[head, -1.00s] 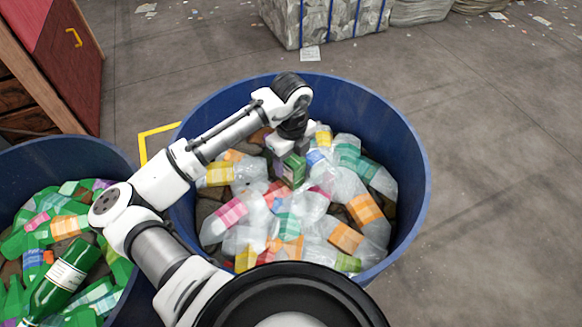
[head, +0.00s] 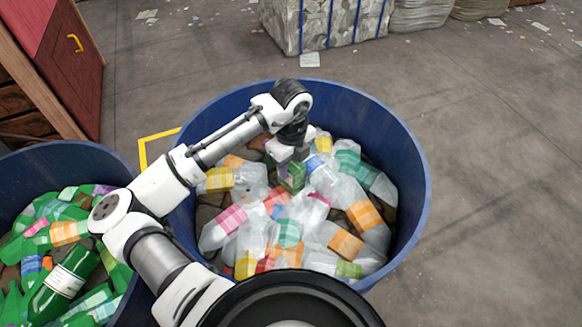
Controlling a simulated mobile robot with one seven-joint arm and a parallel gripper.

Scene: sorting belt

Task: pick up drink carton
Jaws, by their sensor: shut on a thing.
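A small drink carton, green with a dark purple part (head: 292,178), is among clear bottles in the big blue bin (head: 421,190). My gripper (head: 287,164) points down into this bin and is shut on the carton from above. The gripper's fingers cover part of the carton's upper end. I cannot tell whether the carton's lower end touches the bottles around it.
Clear bottles with coloured labels (head: 345,243) fill the blue bin around the carton. A second blue bin (head: 80,145) at the left holds green bottles (head: 62,280). A wooden cabinet (head: 65,60) stands at the upper left.

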